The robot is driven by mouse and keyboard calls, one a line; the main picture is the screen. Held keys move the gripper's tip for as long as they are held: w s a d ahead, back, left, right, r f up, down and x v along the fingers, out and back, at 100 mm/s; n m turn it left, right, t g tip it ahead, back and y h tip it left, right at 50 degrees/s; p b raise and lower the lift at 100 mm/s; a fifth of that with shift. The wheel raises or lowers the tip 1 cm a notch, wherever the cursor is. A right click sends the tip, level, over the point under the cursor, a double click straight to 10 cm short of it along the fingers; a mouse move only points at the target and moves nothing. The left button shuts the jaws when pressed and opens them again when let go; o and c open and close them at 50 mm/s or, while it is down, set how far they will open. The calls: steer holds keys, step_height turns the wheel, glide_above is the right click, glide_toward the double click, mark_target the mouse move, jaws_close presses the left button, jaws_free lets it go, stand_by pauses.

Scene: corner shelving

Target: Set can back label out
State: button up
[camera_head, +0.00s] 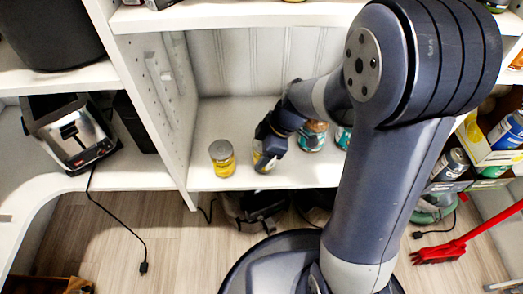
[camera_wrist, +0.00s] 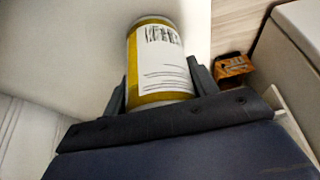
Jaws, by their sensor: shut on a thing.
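My gripper (camera_wrist: 160,80) is shut on a yellow can (camera_wrist: 162,62), with one finger on each side. In the wrist view the can shows a white panel with a barcode and lines of print, facing my wrist. In the head view my gripper (camera_head: 268,148) is over the white shelf (camera_head: 205,183), and the held can (camera_head: 257,161) is partly hidden behind it, near the shelf's front edge. I cannot tell whether its base touches the shelf. A similar yellow can (camera_head: 222,162) with a grey lid stands upright to its left.
Teal-labelled cans (camera_head: 312,138) stand right of my gripper on the same shelf, partly hidden by my arm. A white upright panel (camera_head: 165,110) bounds the shelf on the left. A toaster (camera_head: 72,132) sits on the left counter. A red broom (camera_head: 440,254) lies at right.

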steer(key=shift+f, duration=0.15)
steer(key=o, duration=1.4)
steer(key=p+v, duration=0.4)
steer(key=v, duration=0.7)
steer(key=shift+f, duration=0.2)
steer(key=b+x, duration=0.4)
steer(key=x, duration=0.6)
steer(key=shift+a+f, duration=0.1)
steer(key=shift+f, duration=0.15)
steer(key=shift+a+r, duration=0.1)
steer(key=shift+r, duration=0.15)
